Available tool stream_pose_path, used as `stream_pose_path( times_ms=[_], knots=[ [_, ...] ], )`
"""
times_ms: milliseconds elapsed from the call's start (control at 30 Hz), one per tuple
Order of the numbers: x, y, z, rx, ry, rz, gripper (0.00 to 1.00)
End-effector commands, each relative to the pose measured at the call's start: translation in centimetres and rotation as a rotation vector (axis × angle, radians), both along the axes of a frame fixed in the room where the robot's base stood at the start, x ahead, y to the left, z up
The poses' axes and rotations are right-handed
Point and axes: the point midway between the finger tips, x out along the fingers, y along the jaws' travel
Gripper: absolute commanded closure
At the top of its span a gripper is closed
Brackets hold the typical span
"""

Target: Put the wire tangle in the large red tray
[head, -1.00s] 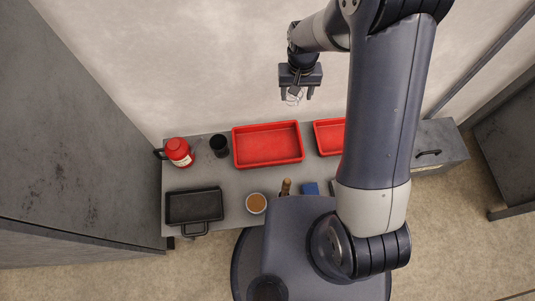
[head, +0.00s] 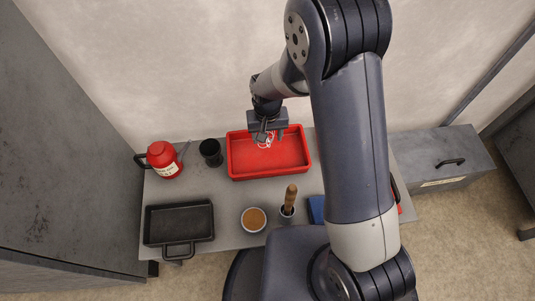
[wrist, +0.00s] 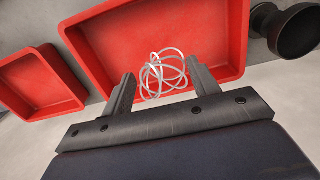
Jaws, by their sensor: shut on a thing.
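The wire tangle (wrist: 163,73) is a loose ball of thin pale wire, seen between my fingers in the wrist view. It also shows small in the head view (head: 265,141). My gripper (wrist: 160,88) is shut on the wire tangle and holds it over the large red tray (wrist: 115,55). The large red tray (head: 285,169) lies on the grey bench and looks empty. How high the tangle hangs above its floor is hard to tell.
A second, smaller red tray (wrist: 40,82) stands beside the large one, mostly behind my arm in the head view. A black cup (head: 211,152), red jug (head: 163,160), black pan (head: 179,224), brown-filled bowl (head: 253,219) and wooden-handled tool (head: 290,196) stand around the bench.

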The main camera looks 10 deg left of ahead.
Motion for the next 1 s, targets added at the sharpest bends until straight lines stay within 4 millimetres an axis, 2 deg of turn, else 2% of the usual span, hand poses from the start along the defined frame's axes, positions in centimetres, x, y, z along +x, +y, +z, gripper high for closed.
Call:
stream_pose_path(
  times_ms=[33, 133, 367, 500, 933, 967, 1000],
  knots=[
    [-0.1, 0.0, -1.4, -0.001, 0.002, 0.000, 0.68],
    [0.0, -0.1, -3.5, -0.002, 0.003, 0.000, 0.68],
    [0.0, 0.0, -5.8, 0.000, 0.001, 0.000, 0.68],
    [0.0, -0.1, -8.0, -0.001, 0.002, 0.000, 0.68],
    [0.0, 0.0, -8.7, 0.000, 0.000, 0.000, 0.68],
    [0.0, 0.0, -8.6, 0.000, 0.000, 0.000, 0.41],
    [0.0, 0.0, -8.6, 0.000, 0.000, 0.000, 0.38]
  ],
)
